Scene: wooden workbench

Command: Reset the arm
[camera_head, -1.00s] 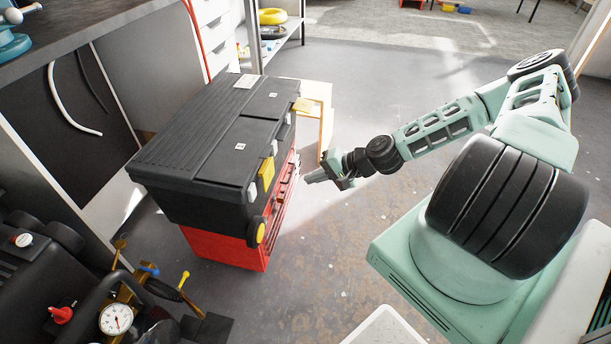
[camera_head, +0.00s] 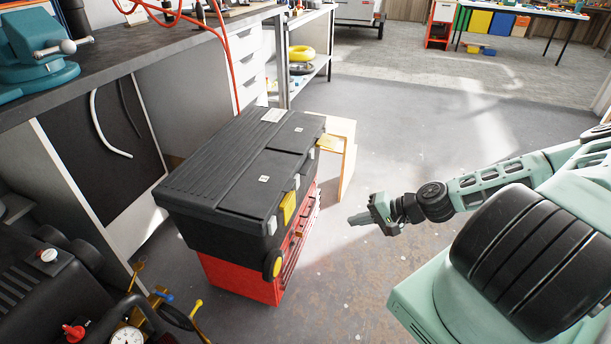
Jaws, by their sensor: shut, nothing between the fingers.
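My gripper (camera_head: 359,219) is at the end of my pale green arm, which reaches in from the right side of the view. Its fingers are together and point left, with nothing between them. It hangs in open space to the right of a black and red toolbox (camera_head: 240,170), apart from it. The arm is bent, with its forearm running right from the gripper and the lower part cut off by the frame edge.
The toolbox stands on the grey floor (camera_head: 420,130), beside a small wooden stool (camera_head: 348,160). A workbench (camera_head: 130,62) with a teal vise (camera_head: 38,55) is at left. A machine with a gauge (camera_head: 127,337) is at lower left. The floor behind my gripper is clear.

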